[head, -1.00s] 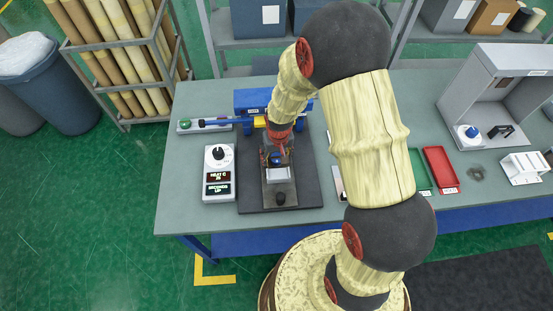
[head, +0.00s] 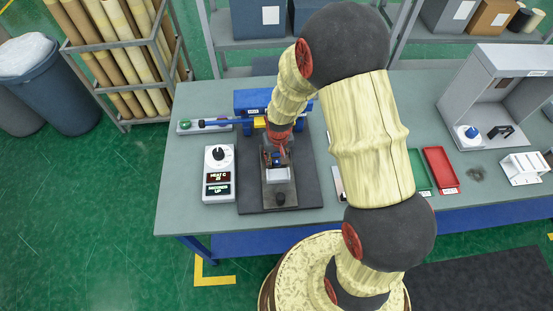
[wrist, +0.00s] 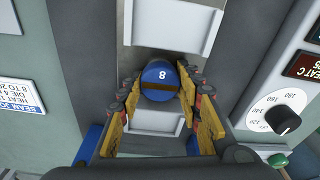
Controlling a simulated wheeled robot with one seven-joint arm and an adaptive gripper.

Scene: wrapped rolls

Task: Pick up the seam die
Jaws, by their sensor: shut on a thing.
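The seam die (wrist: 160,80) is a blue round-topped piece with a white 8 and a dark band, seen in the wrist view. My gripper (wrist: 163,92) is shut on it, with one yellow and red padded finger on each side. In the head view my gripper (head: 276,156) is over the small grey press fixture (head: 281,190) on the dark mat, and the die is mostly hidden by the fingers. I cannot tell whether the die is clear of the fixture.
A white control box (head: 218,175) with a dial and lit displays stands left of the mat. A blue machine (head: 252,100) with a long blue bar is behind. A red tray (head: 440,168) and a grey booth (head: 497,95) are to the right.

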